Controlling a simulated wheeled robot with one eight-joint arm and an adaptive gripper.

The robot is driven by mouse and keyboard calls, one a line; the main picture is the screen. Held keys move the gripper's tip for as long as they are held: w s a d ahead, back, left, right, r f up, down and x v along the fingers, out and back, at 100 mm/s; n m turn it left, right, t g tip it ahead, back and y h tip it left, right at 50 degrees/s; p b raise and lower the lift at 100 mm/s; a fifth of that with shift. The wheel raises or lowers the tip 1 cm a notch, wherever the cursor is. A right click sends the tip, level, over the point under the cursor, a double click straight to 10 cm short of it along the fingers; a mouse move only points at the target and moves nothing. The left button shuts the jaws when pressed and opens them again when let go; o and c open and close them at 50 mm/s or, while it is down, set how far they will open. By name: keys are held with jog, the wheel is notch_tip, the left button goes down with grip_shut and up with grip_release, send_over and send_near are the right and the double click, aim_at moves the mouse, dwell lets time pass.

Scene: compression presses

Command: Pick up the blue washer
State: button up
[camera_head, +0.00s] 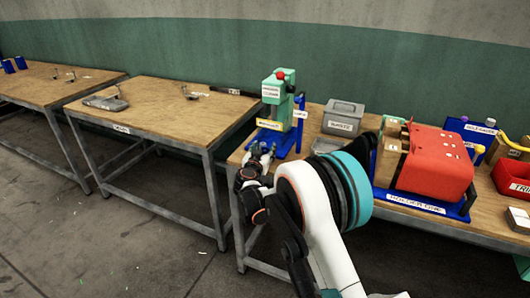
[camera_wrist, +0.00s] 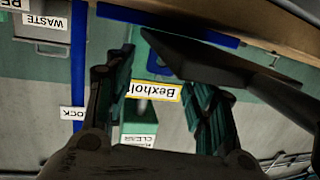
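My gripper (camera_head: 262,158) is at the front left edge of the near bench, just in front of a green press with a red knob (camera_head: 280,88). In the wrist view my gripper (camera_wrist: 165,80) has its two fingers spread apart with nothing visibly held. A small blue piece (camera_wrist: 157,64) shows beyond the fingers, above a yellow-framed "Bexhol…" label (camera_wrist: 153,90). It is partly covered by a dark plate-like shape, and I cannot tell whether it is the blue washer or part of the press. No blue washer is clearly made out in the head view.
The press's blue base (camera_head: 285,140) lies right beside my gripper. A grey bin (camera_head: 343,115) stands behind, and a red machine on a blue holder (camera_head: 435,160) stands to the right. A red tray (camera_head: 515,180) is at the far right. The middle bench (camera_head: 165,110) is mostly clear.

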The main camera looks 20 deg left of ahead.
jog(key=c, duration=0.8)
jog(key=shift+o, duration=0.2)
notch_tip(320, 180, up, 20)
jog(key=p, duration=0.6)
